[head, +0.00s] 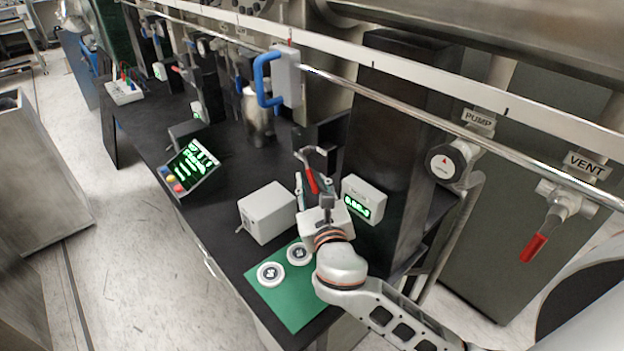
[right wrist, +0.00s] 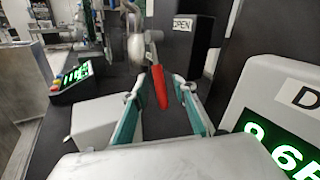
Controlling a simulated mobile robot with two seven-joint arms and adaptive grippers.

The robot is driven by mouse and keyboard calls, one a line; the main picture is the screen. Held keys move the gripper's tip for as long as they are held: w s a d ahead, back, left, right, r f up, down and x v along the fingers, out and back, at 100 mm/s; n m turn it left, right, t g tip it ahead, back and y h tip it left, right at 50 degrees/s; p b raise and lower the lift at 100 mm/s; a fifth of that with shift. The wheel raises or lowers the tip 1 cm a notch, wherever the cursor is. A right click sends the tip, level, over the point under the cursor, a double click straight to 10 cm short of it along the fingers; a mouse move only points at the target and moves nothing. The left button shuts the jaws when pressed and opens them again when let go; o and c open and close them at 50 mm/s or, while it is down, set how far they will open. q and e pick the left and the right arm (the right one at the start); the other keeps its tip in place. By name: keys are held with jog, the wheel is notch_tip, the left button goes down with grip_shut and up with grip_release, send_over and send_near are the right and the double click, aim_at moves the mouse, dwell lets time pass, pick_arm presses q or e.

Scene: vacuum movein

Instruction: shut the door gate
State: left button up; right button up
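A lever with a red grip (head: 312,181) on a grey metal arm stands above the black bench. I cannot tell for certain that this lever belongs to the door gate. My right gripper (head: 312,186) is open, with its green-padded fingers (right wrist: 157,95) apart on either side of the red grip. I cannot tell whether either finger touches it. My left gripper is not in view.
A grey box (head: 267,212) stands left of my right gripper, and a gauge with a green display (head: 361,200) stands right. A steel rail (head: 400,104) carries a blue handle (head: 262,80) above the bench. A green mat (head: 290,311) holds two round discs.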

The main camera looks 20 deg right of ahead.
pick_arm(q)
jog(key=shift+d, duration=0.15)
pick_arm(e)
grip_shut()
jog(key=shift+w+f+t+b, duration=0.25)
jog(key=shift+f+t+b, duration=0.05)
jog(key=shift+b, duration=0.6)
jog(key=shift+w+a+f+m+b, duration=0.15)
jog(key=shift+m+b, duration=0.15)
jog(key=shift+b, duration=0.25)
jog(key=m+t+b, duration=0.1)
jog(key=b, duration=0.2)
jog(key=w+m+t+h+b, duration=0.1)
jog(key=b, duration=0.3)
jog(key=shift+w+a+t, duration=0.25)
jog(key=shift+w+t, duration=0.05)
jog(key=shift+t, duration=0.1)
grip_release()
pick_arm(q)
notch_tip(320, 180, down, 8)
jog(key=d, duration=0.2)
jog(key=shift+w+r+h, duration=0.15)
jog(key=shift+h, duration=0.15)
